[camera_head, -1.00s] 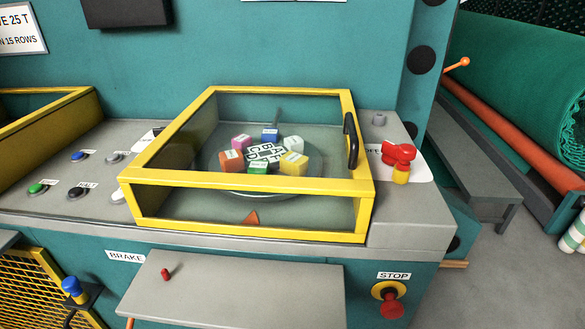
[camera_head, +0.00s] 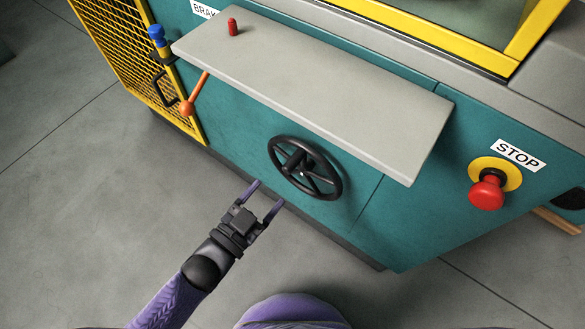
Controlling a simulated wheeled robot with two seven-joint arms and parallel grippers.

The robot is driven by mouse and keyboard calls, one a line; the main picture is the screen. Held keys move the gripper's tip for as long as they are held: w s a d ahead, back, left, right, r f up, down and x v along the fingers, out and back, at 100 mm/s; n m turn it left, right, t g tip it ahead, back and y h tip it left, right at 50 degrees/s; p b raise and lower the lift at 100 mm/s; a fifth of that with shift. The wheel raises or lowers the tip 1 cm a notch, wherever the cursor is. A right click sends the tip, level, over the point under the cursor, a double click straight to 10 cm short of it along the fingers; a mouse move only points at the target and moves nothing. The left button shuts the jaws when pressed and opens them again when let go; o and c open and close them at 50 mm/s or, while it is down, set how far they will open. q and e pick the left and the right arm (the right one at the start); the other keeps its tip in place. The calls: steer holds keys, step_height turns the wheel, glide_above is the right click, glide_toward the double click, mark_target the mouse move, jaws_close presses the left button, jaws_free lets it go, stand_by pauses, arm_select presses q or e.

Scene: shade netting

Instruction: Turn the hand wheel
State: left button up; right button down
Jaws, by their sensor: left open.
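The black hand wheel (camera_head: 328,172) is mounted on the teal front panel of the machine, under a grey shelf. Its rim, spokes and hub show in full. My left gripper (camera_head: 267,195) comes up from the lower left with its two purple fingers spread and nothing between them. In the picture its fingertips are just left of and below the wheel's rim, apart from it. My right gripper does not show.
The grey shelf (camera_head: 320,80) juts out above the wheel, with a small red peg (camera_head: 233,27) on it. An orange-knobbed lever (camera_head: 195,95) is at the left beside a yellow mesh guard (camera_head: 125,60). A red stop button (camera_head: 487,192) is at the right. The floor in front is clear.

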mark_target(285, 172)
arm_select(q)
steer(key=b+x, duration=0.1)
steer(key=x, duration=0.2)
steer(key=b+x, duration=0.1)
steer(key=x, duration=0.2)
steer(key=b+x, duration=0.1)
steer(key=x, duration=0.2)
steer(key=shift+w+d+r, duration=0.2)
steer(key=shift+w+r, duration=0.1)
steer(key=shift+w, duration=0.05)
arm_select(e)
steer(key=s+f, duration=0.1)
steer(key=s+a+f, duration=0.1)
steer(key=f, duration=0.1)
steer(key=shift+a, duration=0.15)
arm_select(q)
jaws_close()
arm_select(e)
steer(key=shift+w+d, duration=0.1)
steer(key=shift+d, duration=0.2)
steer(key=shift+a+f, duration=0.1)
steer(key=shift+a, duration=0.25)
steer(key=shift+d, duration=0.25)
